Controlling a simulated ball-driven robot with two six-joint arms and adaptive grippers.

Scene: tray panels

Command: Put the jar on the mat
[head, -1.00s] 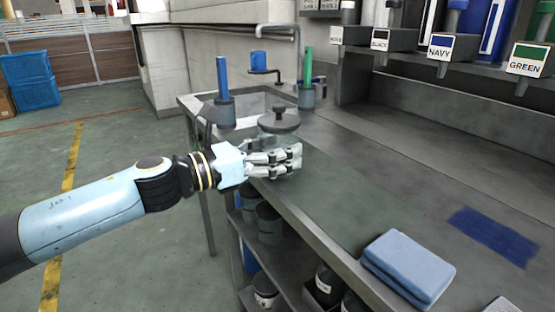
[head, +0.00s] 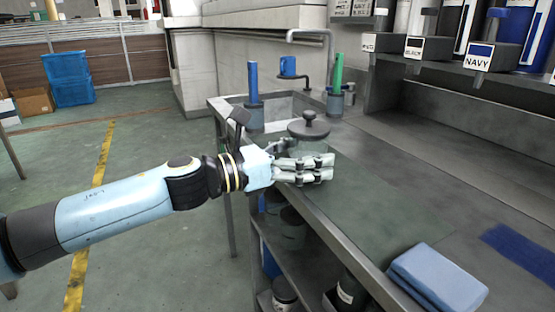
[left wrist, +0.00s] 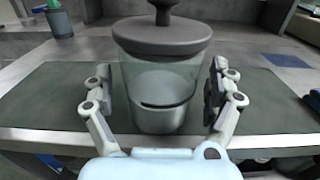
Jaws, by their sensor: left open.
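The jar (head: 309,131) is clear glass with a round grey lid and a dark knob. It stands upright near the bench's front edge, its lower part hidden by my left gripper in the head view. In the left wrist view the jar (left wrist: 160,75) stands between the two fingers. My left gripper (head: 318,169) is open, one finger (left wrist: 102,90) on each side of the jar with small gaps. A flat dark blue mat (head: 523,250) lies at the bench's right, bare where seen. It also shows in the left wrist view (left wrist: 287,60). My right gripper is not in view.
A folded light blue cloth (head: 437,279) lies by the front edge. The jar stands on a grey-green strip (head: 370,200) of the bench. A sink (head: 278,112) and holders with a blue and a green cylinder lie beyond. Labelled holders (head: 430,48) line the back right.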

